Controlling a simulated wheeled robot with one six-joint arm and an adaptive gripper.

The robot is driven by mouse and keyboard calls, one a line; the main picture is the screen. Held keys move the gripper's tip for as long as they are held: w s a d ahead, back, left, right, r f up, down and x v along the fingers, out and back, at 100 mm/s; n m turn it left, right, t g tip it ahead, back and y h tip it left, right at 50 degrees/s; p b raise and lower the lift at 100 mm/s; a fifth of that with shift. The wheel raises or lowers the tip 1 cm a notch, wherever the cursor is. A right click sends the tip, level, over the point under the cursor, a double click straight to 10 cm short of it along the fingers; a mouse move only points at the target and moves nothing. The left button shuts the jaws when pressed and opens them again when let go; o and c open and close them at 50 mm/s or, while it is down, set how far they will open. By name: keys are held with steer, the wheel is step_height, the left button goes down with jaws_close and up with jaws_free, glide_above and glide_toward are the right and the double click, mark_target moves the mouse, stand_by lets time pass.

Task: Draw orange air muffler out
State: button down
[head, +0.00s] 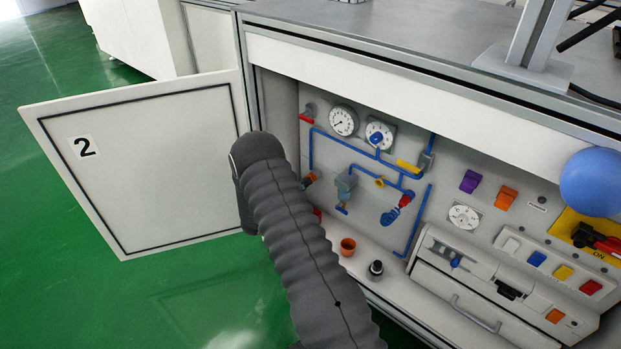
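Several orange parts show in the head view, and I cannot tell for certain which is the air muffler. A small orange-brown fitting (309,179) sits at the left of the panel, close to the right side of my arm and partly hidden by it. An orange cup-shaped piece (348,246) stands on the cabinet's lower ledge. An orange block (506,197) is fixed on the panel at the right. My arm, in a grey ribbed sleeve, reaches up in front of the cabinet's left side. My gripper's fingers are not visible, hidden behind the arm.
The open cabinet door marked 2 (150,160) stands at the left. Blue pipes (375,158), two gauges (343,121), valves and a dark fitting (376,268) are close by. A drawer unit (470,290) and a blue ball (594,182) are at the right. Green floor (60,300) is open at left.

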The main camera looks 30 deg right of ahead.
stand_by(0.3)
steer(key=shift+r+n+p, duration=0.15)
steer(key=shift+n+p, duration=0.35)
steer(key=shift+n, duration=0.7)
steer(key=shift+a, duration=0.1)
